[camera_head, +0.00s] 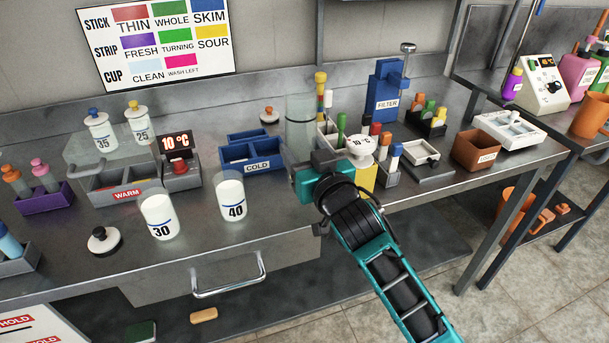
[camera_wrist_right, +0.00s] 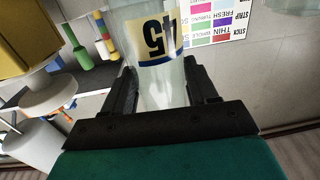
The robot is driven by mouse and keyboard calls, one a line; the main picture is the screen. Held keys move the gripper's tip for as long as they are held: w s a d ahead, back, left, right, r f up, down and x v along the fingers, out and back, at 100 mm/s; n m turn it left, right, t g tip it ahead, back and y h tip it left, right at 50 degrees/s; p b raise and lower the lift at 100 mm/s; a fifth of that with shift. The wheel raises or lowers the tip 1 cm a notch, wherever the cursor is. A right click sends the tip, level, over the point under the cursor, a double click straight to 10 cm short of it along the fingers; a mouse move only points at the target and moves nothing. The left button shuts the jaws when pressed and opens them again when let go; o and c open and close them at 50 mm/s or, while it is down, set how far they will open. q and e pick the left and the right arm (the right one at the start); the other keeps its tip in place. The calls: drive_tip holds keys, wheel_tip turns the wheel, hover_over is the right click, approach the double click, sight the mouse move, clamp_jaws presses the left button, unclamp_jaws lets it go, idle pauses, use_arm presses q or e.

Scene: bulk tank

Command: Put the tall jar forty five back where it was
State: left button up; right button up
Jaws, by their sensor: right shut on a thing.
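The tall jar forty five (camera_wrist_right: 158,50) is clear glass with a cream label and a blue band, and it stands between my right gripper's black fingers in the right wrist view. My right gripper (camera_wrist_right: 163,92) is shut on it. In the head view the teal right gripper (camera_head: 318,172) is over the middle of the bench, with a clear tall jar (camera_head: 300,122) just behind it. The jar's lower part is hidden by the gripper, and its label cannot be read there. My left gripper is not in view.
Jars 30 (camera_head: 159,215) and 40 (camera_head: 231,196) stand at the bench's front. Jars 35 (camera_head: 101,131) and 25 (camera_head: 138,125) stand behind, left.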

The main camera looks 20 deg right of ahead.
drive_tip(key=shift+f+b, duration=0.45)
drive_tip(key=shift+f, duration=1.8)
drive_tip(key=shift+f, duration=0.2)
drive_tip(key=o, duration=1.5)
drive_tip(key=shift+r, duration=0.1)
drive_tip(key=shift+s, duration=0.2)
drive_tip(key=s+d, duration=0.1)
drive_tip(key=s, duration=1)
drive_tip(key=s+f+g, duration=0.2)
drive_tip(key=s+f, duration=0.2)
drive_tip(key=f, duration=0.3)
drive_tip(key=s+f+n+g, duration=0.1)
drive_tip(key=s+f, duration=0.3)
drive_tip(key=f, duration=0.4)
drive_tip(key=s+f+g, duration=0.4)
drive_tip(key=f, duration=0.3)
drive_tip(key=shift+s+d+f+n, duration=0.15)
drive_tip(key=shift+s+d+n, duration=0.15)
drive_tip(key=shift+d, duration=0.1)
